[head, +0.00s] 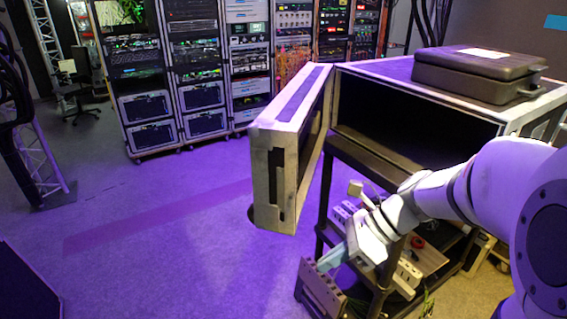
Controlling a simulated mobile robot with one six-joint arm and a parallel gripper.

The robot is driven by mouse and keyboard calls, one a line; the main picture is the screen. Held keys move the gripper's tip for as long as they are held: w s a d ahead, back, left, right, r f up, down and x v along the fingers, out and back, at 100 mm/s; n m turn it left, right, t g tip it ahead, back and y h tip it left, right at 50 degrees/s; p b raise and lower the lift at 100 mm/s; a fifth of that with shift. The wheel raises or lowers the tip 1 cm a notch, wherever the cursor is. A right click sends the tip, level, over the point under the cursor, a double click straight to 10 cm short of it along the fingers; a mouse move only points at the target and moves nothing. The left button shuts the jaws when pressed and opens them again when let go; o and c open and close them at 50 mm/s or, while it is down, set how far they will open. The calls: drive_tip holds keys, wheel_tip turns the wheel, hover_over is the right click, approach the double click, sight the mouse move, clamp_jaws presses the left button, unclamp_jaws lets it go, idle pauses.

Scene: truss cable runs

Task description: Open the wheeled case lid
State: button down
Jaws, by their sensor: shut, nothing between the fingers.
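The wheeled case (372,70) stands at the right, a dark box with pale edges and a black interior showing through its front opening. Its lid (270,190) stands swung out at the left side of the opening, pointing toward the camera, with a dark slot in its end face. My gripper (328,262) is shut and empty, pointing down and left, below the opening and to the right of the lid's lower end. It looks apart from the lid. The lid's hinge line is only partly visible.
A closed black case (478,72) lies on top of the wheeled case. Under it, a dark frame holds shelves with power strips and small items, close around my gripper. Equipment racks (178,75) line the back. The purple floor (160,240) at the left is clear.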

drive_tip(key=w+m+t+y, duration=0.1)
drive_tip(key=w+m+y, duration=0.3)
drive_tip(key=w+m, duration=0.3)
drive_tip(key=m+t+y+b, duration=0.1)
drive_tip(key=m+t+y, duration=0.3)
drive_tip(key=m, duration=0.7)
approach(278, 194)
drive_tip(key=w+d+f, duration=0.4)
drive_tip(key=shift+m, duration=0.3)
drive_tip(key=p+x, duration=0.1)
drive_tip(key=x, duration=1.3)
drive_tip(key=shift+s+a+r+p, duration=0.15)
drive_tip(key=shift+r+p, duration=0.1)
drive_tip(key=shift+p, duration=0.1)
